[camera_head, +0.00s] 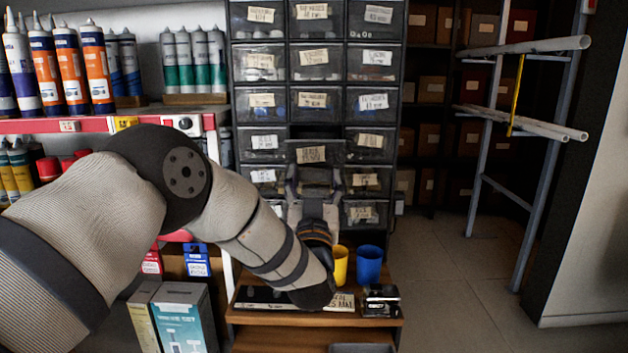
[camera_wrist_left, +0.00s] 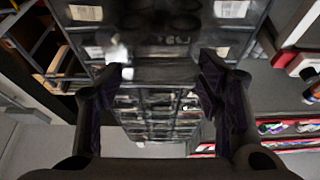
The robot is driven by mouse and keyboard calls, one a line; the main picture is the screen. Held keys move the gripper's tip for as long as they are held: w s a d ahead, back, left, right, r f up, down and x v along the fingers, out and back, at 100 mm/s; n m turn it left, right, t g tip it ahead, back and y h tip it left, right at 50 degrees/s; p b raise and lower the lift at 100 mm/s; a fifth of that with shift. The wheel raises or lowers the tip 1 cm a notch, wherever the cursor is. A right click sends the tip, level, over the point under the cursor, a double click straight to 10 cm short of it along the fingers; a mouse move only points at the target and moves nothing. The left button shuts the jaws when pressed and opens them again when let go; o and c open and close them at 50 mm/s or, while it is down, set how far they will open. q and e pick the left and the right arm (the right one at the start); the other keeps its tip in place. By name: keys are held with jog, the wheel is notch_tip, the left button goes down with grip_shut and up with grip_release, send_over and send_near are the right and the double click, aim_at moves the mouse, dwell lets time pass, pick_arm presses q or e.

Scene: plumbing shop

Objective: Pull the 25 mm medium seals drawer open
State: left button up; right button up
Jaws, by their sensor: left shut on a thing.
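The small-parts drawer cabinet (camera_head: 287,82) stands ahead with labelled dark drawers in three columns. In its middle column, one drawer (camera_head: 311,155) shows larger and lower than its row neighbours, with a dark gap above it, so it stands out partway. Its label is too blurred to read surely. My left gripper (camera_head: 315,176) is at this drawer's front, just below the label, shut on the drawer. In the left wrist view, the two fingers (camera_wrist_left: 163,82) stand either side of the dark drawer front (camera_wrist_left: 158,72). The exact grip is dark and blurred. My right gripper is not in view.
A wooden bench (camera_head: 290,319) below holds a yellow cup (camera_head: 340,266), a blue cup (camera_head: 369,265) and a small dark box (camera_head: 381,302). Shelves of sealant tubes (camera_head: 70,70) stand left. A pipe rack (camera_head: 515,120) stands right, with clear floor (camera_head: 450,290) before it.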

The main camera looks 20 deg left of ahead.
pick_arm(q)
jog(key=shift+w+f, duration=0.1)
jog(key=o, duration=1.7)
jog(key=v, duration=1.2)
